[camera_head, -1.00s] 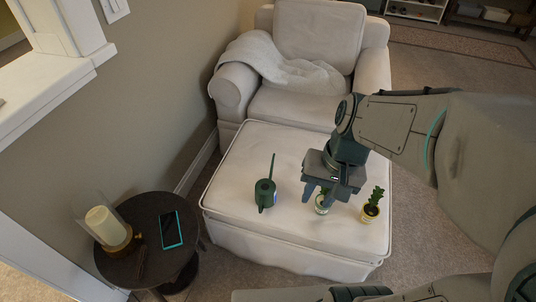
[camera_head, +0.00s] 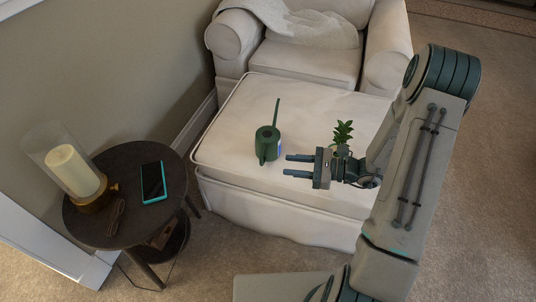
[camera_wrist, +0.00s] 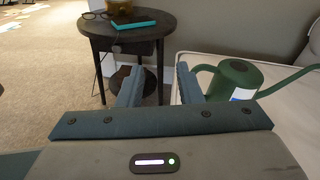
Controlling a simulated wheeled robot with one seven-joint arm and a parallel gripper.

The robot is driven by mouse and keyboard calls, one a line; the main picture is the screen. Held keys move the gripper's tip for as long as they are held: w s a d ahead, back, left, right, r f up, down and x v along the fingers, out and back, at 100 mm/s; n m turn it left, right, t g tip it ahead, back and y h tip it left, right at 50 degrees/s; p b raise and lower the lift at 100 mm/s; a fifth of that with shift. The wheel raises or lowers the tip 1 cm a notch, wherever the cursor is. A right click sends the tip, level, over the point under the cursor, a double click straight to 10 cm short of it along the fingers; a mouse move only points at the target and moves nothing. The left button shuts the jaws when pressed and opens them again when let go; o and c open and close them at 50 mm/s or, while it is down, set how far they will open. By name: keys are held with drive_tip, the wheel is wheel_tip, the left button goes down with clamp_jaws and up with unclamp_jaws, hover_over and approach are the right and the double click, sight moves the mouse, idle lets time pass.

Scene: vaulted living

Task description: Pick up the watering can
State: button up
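The green watering can (camera_head: 267,143) stands upright on the white ottoman (camera_head: 225,150), its long spout pointing to the back. It also shows in the wrist view (camera_wrist: 236,80), just right of my fingers, with a white and blue label on its side. My gripper (camera_head: 286,166) is open and empty. In the head view it lies to the right of the can and nearer the camera, its fingers pointing left. In the wrist view my gripper's fingers (camera_wrist: 158,84) are spread apart, with the can outside them.
A potted plant (camera_head: 343,134) stands on the ottoman behind my gripper, its pot partly hidden. A dark round side table (camera_head: 130,165) at left holds a phone (camera_head: 153,181) and a candle lamp (camera_head: 72,170). A white armchair (camera_head: 310,62) stands behind the ottoman.

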drive_tip(key=w+d+f+m+t+b, duration=0.1)
drive_tip(key=f, duration=0.1)
drive_tip(key=f+m+t, duration=0.2)
drive_tip(key=f, duration=0.1)
drive_tip(key=w+d+f+m+t+b, duration=0.1)
drive_tip(key=f, duration=0.2)
drive_tip(key=shift+w+d+f+m+h+b, duration=0.15)
drive_tip(key=shift+w+d+m+h+b, duration=0.15)
drive_tip(key=shift+w, duration=0.05)
drive_tip(key=shift+w+a+f, duration=0.1)
drive_tip(key=shift+w+a, duration=0.15)
drive_tip(key=b, duration=0.2)
approach(261, 157)
drive_tip(key=w+a+f, duration=0.1)
drive_tip(key=a, duration=0.1)
drive_tip(key=w+a+f, duration=0.1)
drive_tip(key=shift+w+a+f, duration=0.15)
drive_tip(key=shift+w+a, duration=0.15)
drive_tip(key=shift+a, duration=0.05)
drive_tip(key=x, duration=0.2)
drive_tip(key=b+x, duration=0.1)
drive_tip(key=r+x, duration=0.1)
drive_tip(key=x, duration=0.1)
drive_tip(key=shift+w+a+b, duration=0.15)
drive_tip(key=shift+a+b, duration=0.25)
clamp_jaws()
